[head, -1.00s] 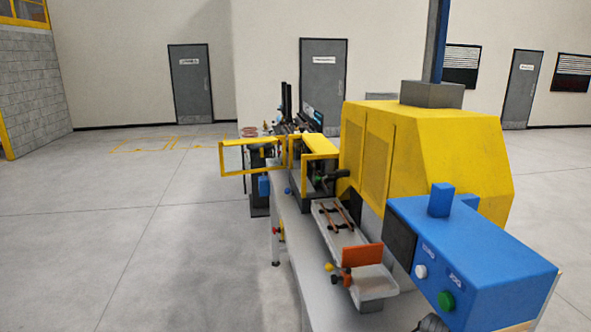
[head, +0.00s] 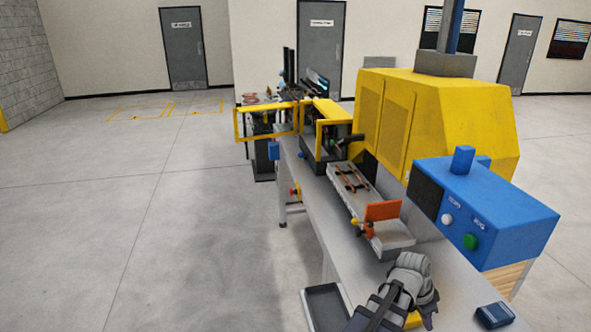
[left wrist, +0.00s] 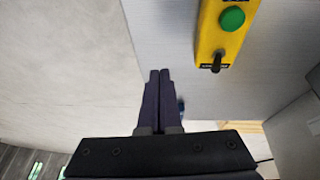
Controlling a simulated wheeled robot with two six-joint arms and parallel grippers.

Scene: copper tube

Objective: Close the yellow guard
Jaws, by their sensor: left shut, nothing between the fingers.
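The yellow guard (head: 265,135) is a rectangular yellow frame with a see-through middle. It stands open, swung out to the left from the machine at the far part of the bench. A second yellow frame (head: 319,140) stands at the machine just right of it. My left gripper (head: 395,298) is low in the head view above the near bench, well away from the guard. Its dark fingers show shut and empty in the left wrist view (left wrist: 160,78). My right gripper is not in view.
A yellow box (left wrist: 222,35) with a green button and a black toggle is near my left fingers. A blue control box (head: 490,205), yellow housing (head: 440,120) and orange-plated tray (head: 375,205) line the bench. Floor left of the bench (head: 170,240) is clear.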

